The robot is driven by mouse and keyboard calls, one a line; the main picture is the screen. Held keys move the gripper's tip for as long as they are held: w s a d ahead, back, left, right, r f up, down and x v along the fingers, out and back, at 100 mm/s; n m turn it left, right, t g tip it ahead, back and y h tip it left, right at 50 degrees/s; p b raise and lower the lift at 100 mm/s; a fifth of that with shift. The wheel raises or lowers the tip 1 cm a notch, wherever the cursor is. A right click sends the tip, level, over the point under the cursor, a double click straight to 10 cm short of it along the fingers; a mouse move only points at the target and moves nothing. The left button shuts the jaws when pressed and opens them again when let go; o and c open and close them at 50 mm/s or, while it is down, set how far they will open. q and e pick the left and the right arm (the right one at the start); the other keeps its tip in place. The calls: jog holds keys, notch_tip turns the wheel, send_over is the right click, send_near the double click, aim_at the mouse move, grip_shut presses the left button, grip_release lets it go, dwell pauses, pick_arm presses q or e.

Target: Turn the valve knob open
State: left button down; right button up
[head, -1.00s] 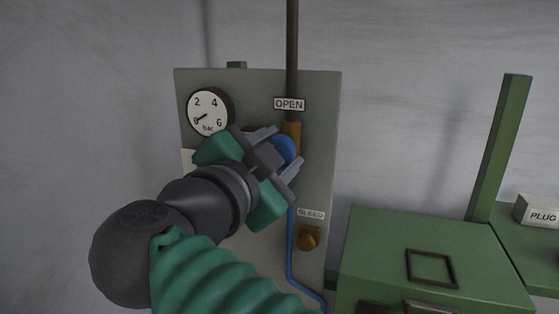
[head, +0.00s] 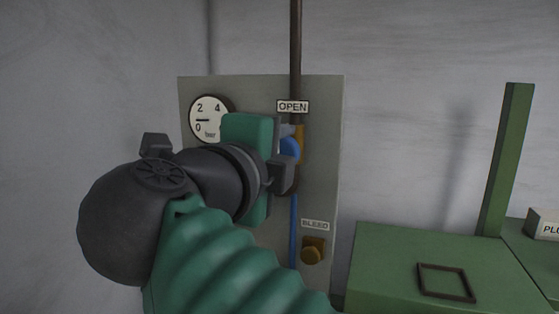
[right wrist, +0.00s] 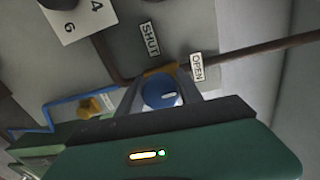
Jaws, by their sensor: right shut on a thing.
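The blue valve knob (head: 290,148) is on the grey panel (head: 322,150), just below the OPEN label (head: 292,106). My right gripper (head: 285,158) is shut on the knob and hides part of it in the head view. In the right wrist view the round knob (right wrist: 158,92) with a white mark sits between the two fingers of the gripper (right wrist: 162,86). The SHUT label (right wrist: 149,39) and the OPEN label show beyond it there. My left gripper is not in view.
A pressure gauge (head: 209,120) is on the panel's upper left, partly covered by my gripper. A brass bleed knob (head: 312,254) sits low on the panel beside a blue tube (head: 293,230). A green cabinet (head: 390,265) with a post (head: 507,160) stands at the right.

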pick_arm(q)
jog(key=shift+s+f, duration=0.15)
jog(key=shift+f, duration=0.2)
pick_arm(e)
jog(key=shift+s+a+f+m, duration=0.1)
jog(key=shift+f+m, duration=0.35)
jog(key=shift+m, duration=0.05)
jog(key=o, duration=1.1)
jog(key=shift+o, duration=1.2)
jog(key=shift+s+r, duration=0.15)
jog(key=shift+s, duration=0.05)
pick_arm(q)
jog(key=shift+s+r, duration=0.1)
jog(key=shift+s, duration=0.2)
pick_arm(e)
jog(key=shift+s+r, duration=0.15)
jog(key=shift+r, duration=0.05)
pick_arm(q)
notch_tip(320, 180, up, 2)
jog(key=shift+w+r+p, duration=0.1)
jog(key=shift+p, duration=0.85)
pick_arm(e)
jog(key=v, duration=1.6)
jog(key=shift+s+a, duration=0.15)
jog(key=shift+s, duration=0.2)
jog(key=shift+w, duration=0.1)
